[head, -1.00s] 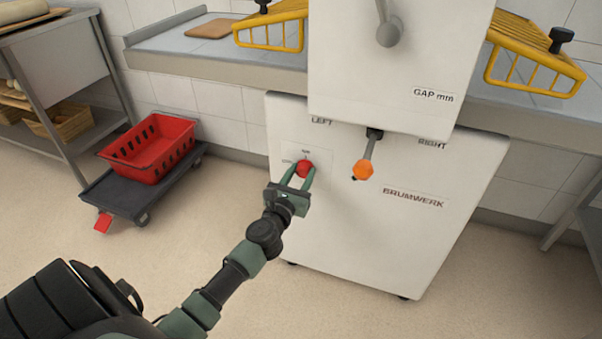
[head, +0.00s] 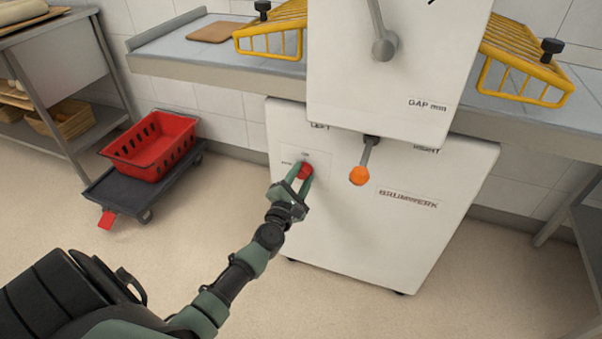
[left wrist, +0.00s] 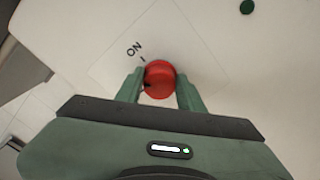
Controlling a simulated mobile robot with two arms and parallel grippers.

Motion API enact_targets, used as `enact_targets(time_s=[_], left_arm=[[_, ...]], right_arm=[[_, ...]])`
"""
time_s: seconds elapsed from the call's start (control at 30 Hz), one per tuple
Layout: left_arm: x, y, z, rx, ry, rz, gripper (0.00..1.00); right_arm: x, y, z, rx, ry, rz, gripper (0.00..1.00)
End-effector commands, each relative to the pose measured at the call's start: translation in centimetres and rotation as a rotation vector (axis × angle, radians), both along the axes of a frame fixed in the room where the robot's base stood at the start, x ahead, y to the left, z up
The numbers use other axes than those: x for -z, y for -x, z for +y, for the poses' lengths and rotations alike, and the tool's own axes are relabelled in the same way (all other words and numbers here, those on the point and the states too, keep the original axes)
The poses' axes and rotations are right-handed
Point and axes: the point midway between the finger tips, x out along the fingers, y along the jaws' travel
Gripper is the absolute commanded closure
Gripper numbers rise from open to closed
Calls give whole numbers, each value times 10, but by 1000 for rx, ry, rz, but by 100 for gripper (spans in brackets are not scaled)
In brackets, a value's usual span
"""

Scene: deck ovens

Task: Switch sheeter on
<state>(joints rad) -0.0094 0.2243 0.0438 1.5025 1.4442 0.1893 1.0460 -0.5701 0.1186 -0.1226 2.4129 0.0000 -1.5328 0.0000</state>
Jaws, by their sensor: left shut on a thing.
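The sheeter (head: 400,230) is a white machine with a red round switch knob (head: 305,170) on the left of its lower front. My left gripper (head: 299,178) is at the knob, its two green fingers closed on either side of it. In the left wrist view the red knob (left wrist: 160,76) sits between the fingertips. An "ON" label and a short tick are printed on the panel (left wrist: 195,45) beside it, up and left. A dark mark shows on the knob's lower left. My right gripper is in neither view.
An orange-tipped lever (head: 359,175) sticks out just right of the knob. Yellow wire guards (head: 270,38) stand on both side tables above. A red crate (head: 150,147) rests on a low dark dolly (head: 125,196) at left. Open floor lies in front.

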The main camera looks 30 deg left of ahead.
Motion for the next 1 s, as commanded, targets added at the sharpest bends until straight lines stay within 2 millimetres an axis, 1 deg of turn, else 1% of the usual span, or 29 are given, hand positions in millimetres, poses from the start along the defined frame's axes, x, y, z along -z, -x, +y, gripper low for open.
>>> enact_targets(time_s=[0.3, 0.6, 0.8, 1.0], left_arm=[[0, 0, -1, 1, -291, 71, 100], [1, -1, -2, 1, -516, 125, 100], [1, -1, -2, 0, -616, 148, 100], [2, -1, -2, 1, -667, 159, 100]], right_arm=[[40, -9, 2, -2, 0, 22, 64], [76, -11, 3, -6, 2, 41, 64], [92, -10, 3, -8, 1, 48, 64], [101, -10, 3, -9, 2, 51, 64]])
